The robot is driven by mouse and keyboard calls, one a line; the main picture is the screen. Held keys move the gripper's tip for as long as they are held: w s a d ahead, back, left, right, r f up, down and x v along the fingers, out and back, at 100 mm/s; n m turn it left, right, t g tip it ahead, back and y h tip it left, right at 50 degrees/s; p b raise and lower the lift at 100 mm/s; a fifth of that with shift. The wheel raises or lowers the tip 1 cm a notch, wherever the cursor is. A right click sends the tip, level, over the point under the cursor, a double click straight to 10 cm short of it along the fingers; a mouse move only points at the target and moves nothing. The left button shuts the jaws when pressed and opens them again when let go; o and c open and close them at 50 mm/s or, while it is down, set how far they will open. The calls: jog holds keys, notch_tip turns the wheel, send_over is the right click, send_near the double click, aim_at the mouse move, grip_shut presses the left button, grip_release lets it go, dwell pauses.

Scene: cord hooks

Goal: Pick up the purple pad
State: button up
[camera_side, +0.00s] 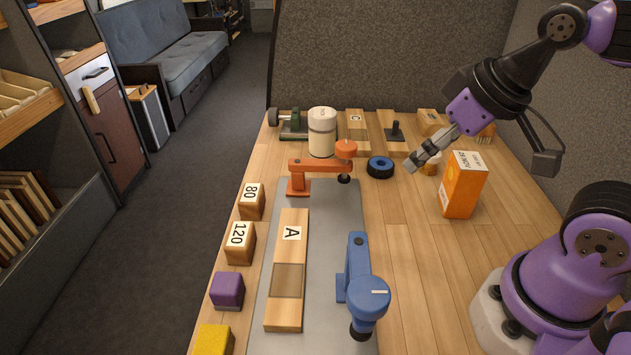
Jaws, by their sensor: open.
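The purple pad (228,290) is a small block with a purple top and a darker base. It sits near the left edge of the table, between the block marked 120 (240,242) and a yellow block (215,339). My gripper (412,166) is at the upper right, above the table and left of the orange box (463,184). It is open and empty, far from the purple pad. Nothing hides the pad from this side.
A white canister (321,132) and a blue tape roll (380,167) stand behind.

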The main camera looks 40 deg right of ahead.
jog(key=n+g+y, duration=0.2)
jog(key=n+y, duration=0.1)
jog(key=n, duration=0.6)
send_near(234, 283)
jog(key=w, duration=0.1)
jog(key=x, duration=0.5)
jog(key=shift+s+a, duration=0.1)
jog(key=shift+s, duration=0.1)
jog(key=x, duration=0.6)
jog(key=shift+s+f, duration=0.15)
jog(key=shift+s, duration=0.1)
jog(key=c, duration=1.2)
